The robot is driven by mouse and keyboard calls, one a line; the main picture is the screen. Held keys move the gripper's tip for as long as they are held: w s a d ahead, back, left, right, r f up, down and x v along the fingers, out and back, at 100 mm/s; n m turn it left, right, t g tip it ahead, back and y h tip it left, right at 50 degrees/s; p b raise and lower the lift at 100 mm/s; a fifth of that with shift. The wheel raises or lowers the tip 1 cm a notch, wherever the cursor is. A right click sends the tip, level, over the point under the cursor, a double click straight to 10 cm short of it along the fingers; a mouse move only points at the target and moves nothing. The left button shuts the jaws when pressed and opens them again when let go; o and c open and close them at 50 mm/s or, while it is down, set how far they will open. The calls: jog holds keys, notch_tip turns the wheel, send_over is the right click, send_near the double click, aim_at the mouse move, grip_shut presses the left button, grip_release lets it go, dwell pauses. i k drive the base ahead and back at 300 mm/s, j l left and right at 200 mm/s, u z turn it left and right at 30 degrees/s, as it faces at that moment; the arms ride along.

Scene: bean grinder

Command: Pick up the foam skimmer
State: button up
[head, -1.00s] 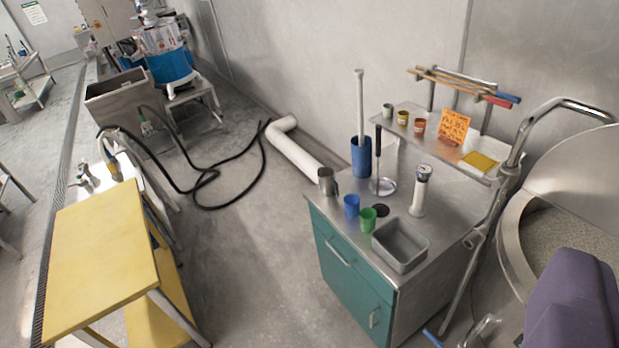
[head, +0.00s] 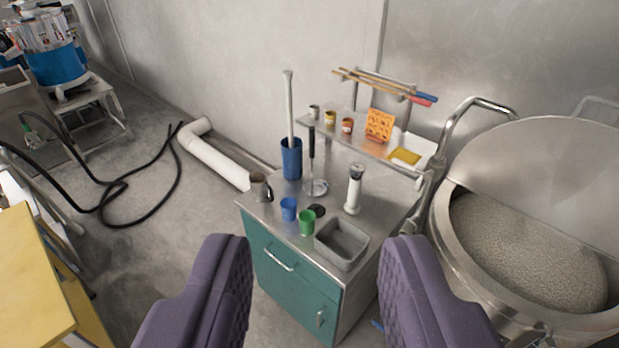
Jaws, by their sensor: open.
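What looks like the foam skimmer (head: 312,160) stands upright on the steel counter, with a long dark handle and a round pale metal disc at its foot. It is between a tall blue holder on its left and a white cylinder with a dark top on its right. My gripper (head: 318,242) shows as two purple padded fingers low in the view. They are wide apart and nothing is between them. The skimmer is well beyond the fingertips, near the middle of the gap.
On the counter (head: 262,209) are the blue holder (head: 291,160), white cylinder (head: 354,190), a blue cup (head: 288,208), a green cup (head: 307,222), a grey bin (head: 341,243) and a metal jug (head: 261,187). A shelf (head: 359,144) is behind. A large vat (head: 450,230) stands right.

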aim_at(312, 187)
jog(key=i+j+z, duration=0.15)
jog(key=i, duration=0.4)
jog(key=i+j+z, duration=0.15)
jog(key=i, duration=0.4)
jog(key=i+j+z, duration=0.15)
jog(key=i+j, duration=0.2)
jog(key=i, duration=0.15)
jog(key=i+j+z, duration=0.15)
jog(key=i+j, duration=0.2)
jog(key=i, duration=0.15)
